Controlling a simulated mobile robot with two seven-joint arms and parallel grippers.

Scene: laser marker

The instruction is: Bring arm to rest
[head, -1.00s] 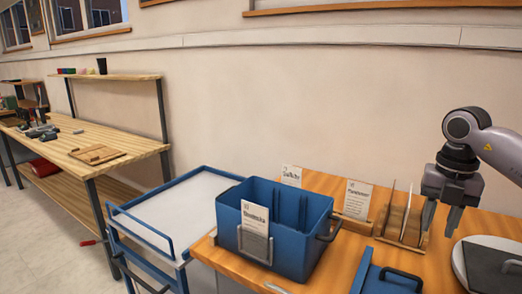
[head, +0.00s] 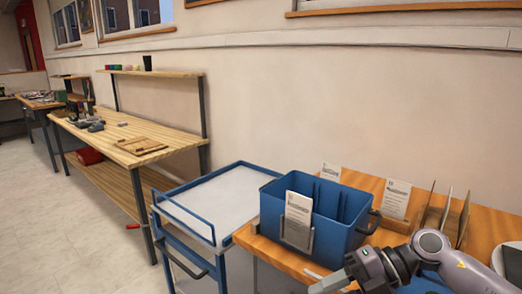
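My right arm comes in from the lower right, folded low over the front of the wooden table (head: 372,183). Its gripper (head: 332,283) points left at the bottom edge of the picture and is partly cut off. Its fingers are too little shown to tell whether they are open or shut. The arm hides part of the blue lidded item (head: 428,284) on the table. My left gripper is not in view.
A blue bin (head: 338,247) with a label card (head: 298,208) stands on the table, close to my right arm. Upright plates (head: 445,211) stand in a rack behind the arm. A blue cart (head: 215,205) is left of the table, with a workbench (head: 165,135) beyond.

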